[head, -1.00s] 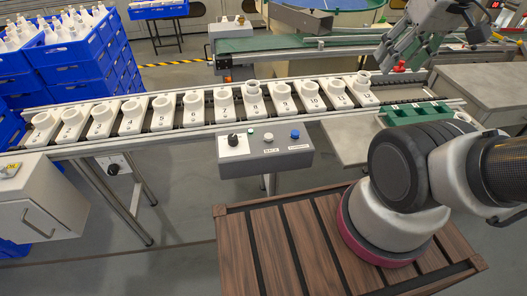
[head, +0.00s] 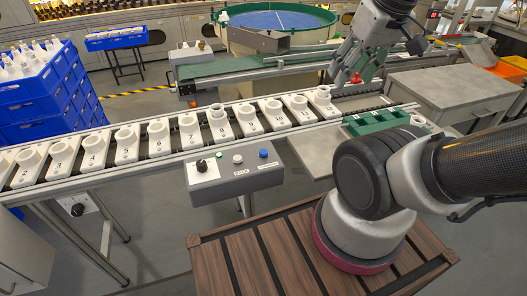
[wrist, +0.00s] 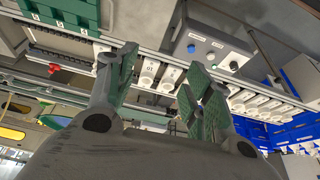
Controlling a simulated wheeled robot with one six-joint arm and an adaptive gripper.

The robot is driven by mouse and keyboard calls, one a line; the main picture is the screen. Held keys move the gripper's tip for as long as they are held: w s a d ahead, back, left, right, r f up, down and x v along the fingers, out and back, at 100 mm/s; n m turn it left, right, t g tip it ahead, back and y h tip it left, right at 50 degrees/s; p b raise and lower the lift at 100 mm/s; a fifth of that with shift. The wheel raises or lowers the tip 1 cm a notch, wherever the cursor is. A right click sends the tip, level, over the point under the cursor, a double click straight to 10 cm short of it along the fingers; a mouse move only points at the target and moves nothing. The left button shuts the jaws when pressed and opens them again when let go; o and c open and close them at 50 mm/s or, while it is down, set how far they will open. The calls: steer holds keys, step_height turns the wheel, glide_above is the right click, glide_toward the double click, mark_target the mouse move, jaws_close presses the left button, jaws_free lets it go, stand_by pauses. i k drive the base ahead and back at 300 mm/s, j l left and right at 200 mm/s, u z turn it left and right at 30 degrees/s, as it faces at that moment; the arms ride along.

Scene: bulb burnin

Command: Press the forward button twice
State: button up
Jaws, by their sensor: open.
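The grey control box (head: 232,180) hangs at the front of the conveyor. It bears a black knob (head: 201,166), a white button (head: 238,159) and a blue button (head: 263,153). Small labels sit below the two buttons; the one under the blue button appears to read forward. My gripper (head: 348,78) is open and empty, above and behind the conveyor's right part, well apart from the box. In the wrist view my gripper (wrist: 158,85) has its fingers spread, with the box's blue button (wrist: 191,47) beyond them, upper right.
A row of numbered white holders (head: 160,138) runs along the conveyor; some bear taller white pieces. A green tray (head: 375,122) stands right of the box. A red piece (head: 356,78) is close to my gripper in the head view. Blue crates (head: 45,95) are stacked at left.

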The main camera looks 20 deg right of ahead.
mark_target(262, 153)
steer(key=z, duration=1.55)
steer(key=k+j+z, duration=0.15)
steer(key=k+j, duration=0.15)
steer(key=k, duration=0.15)
steer(key=k+j, duration=0.2)
steer(key=k, duration=0.05)
